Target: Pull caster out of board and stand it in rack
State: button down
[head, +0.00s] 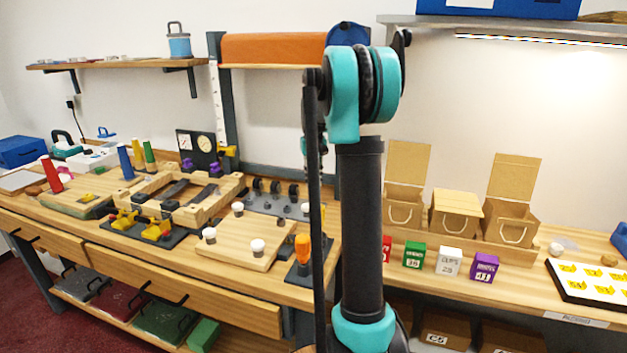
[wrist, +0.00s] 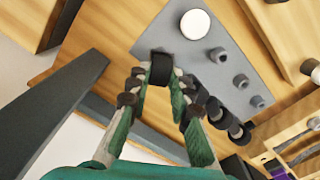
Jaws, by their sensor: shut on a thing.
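In the wrist view my gripper (wrist: 160,66) is shut on a black caster (wrist: 161,72), which is over the left corner of a grey plate (wrist: 182,55). I cannot tell whether the caster is seated or lifted clear. Several more black wheels (wrist: 215,108) form a row beside it, and a row of short grey pegs (wrist: 240,81) runs along the plate. A white-topped piece (wrist: 195,24) stands near the held caster. In the head view the grey plate (head: 262,206) shows black wheels at its back; my arm hides its right end and my gripper.
A wooden board (head: 235,247) with white-topped pieces (head: 257,247) lies in front of the plate. An orange-handled tool (head: 302,247) stands at its right. A wooden frame (head: 170,202) is to the left. Numbered cubes (head: 449,262) and boxes (head: 510,222) stand right of my arm.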

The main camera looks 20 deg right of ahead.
jog(key=shift+f, duration=0.7)
dwell(0.6)
jog(key=c, duration=1.3)
grip_release()
jog(key=shift+o, duration=0.4)
jog(key=shift+o, duration=1.2)
jog(key=shift+r, duration=3)
